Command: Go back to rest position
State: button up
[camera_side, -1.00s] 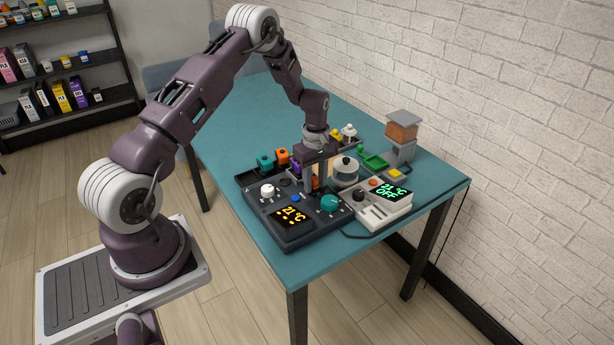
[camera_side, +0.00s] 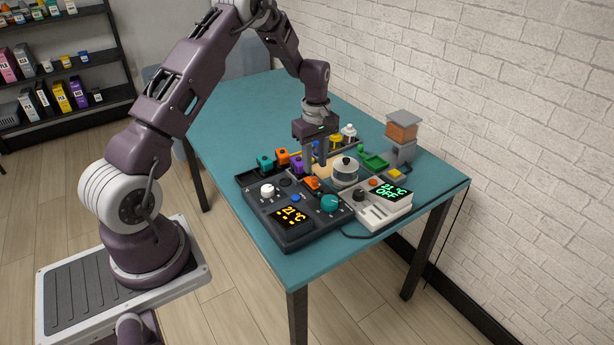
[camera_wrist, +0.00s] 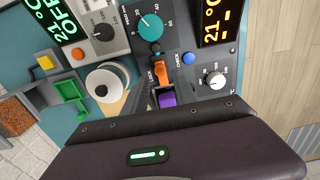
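My gripper (camera_side: 315,168) points down above the back edge of the dark control panel (camera_side: 262,212). Its two fingers stand apart with nothing held between them. An orange lever (camera_side: 312,183) on the panel sits just below the fingers. In the wrist view the orange lever (camera_wrist: 163,72) shows beside the word LOCK, and the gripper body (camera_wrist: 170,150) fills the lower part. The fingertips are not clear there.
Coloured pieces, including a purple one (camera_side: 297,163), sit in a dark tray behind. A hopper (camera_side: 402,130) stands at the back right. The table's far left is clear.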

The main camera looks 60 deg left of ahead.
jog(key=s+d+r+m+t, duration=0.1)
jog(key=s+d+r+m, duration=0.2)
jog(key=r, duration=0.4)
jog(key=s+d+r+m+t, duration=0.1)
jog(key=s+d+r+m, duration=0.1)
jog(key=d+r, duration=0.35)
jog(key=s+d+r+m, duration=0.2)
jog(key=d+r+m, duration=0.1)
jog(key=r, duration=0.5)
jog(key=s+d+r+m+t, duration=0.1)
jog(key=s+d+m, duration=0.3)
jog(key=s, duration=0.6)
jog(key=s+d+r+m+t, duration=0.2)
jog(key=s+m, duration=0.4)
jog(key=s, duration=0.5)
jog(key=d+r, duration=0.1)
jog(key=d, duration=0.1)
jog(key=shift+s+d+r+t, duration=0.2)
jog(key=shift+d+r+t, duration=0.1)
jog(key=shift+d+r, duration=0.1)
